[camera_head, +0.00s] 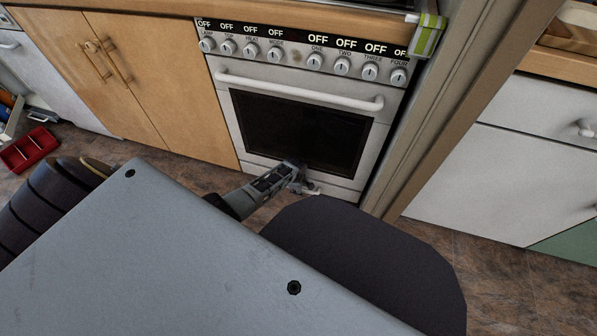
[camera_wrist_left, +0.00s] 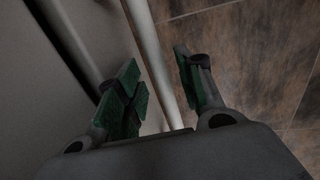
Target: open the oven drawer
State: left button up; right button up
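The white oven (camera_head: 298,120) stands upright with its door shut. The oven drawer (camera_head: 338,189) is the low white panel under the door and looks shut. My left gripper (camera_head: 303,186) is down in front of the drawer and partly covers it. In the left wrist view, a pale bar, seemingly the drawer handle (camera_wrist_left: 151,50), runs between the two green-padded fingers of my left gripper (camera_wrist_left: 164,88). The fingers are apart, with visible gaps beside the bar. The drawer handle is mostly hidden in the head view. My right gripper is out of view.
The oven door handle (camera_head: 300,90) crosses above. Wooden cupboards (camera_head: 130,70) stand left of the oven, and an upright panel (camera_head: 455,110) stands right of it. A red tray (camera_head: 28,150) lies on the floor at far left. Brown tiled floor (camera_wrist_left: 255,60) is clear beside the gripper.

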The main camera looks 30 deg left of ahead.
pick_arm(q)
grip_shut()
jog(key=shift+s, duration=0.15)
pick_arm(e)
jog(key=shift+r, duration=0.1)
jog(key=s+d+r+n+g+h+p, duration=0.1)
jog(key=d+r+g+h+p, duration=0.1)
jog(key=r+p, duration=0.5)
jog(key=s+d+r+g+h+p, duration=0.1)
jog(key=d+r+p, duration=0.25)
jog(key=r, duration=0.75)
pick_arm(q)
jog(key=s+d+p, duration=0.3)
jog(key=s, duration=1)
jog(key=s+d+p, duration=0.4)
jog(key=s, duration=1)
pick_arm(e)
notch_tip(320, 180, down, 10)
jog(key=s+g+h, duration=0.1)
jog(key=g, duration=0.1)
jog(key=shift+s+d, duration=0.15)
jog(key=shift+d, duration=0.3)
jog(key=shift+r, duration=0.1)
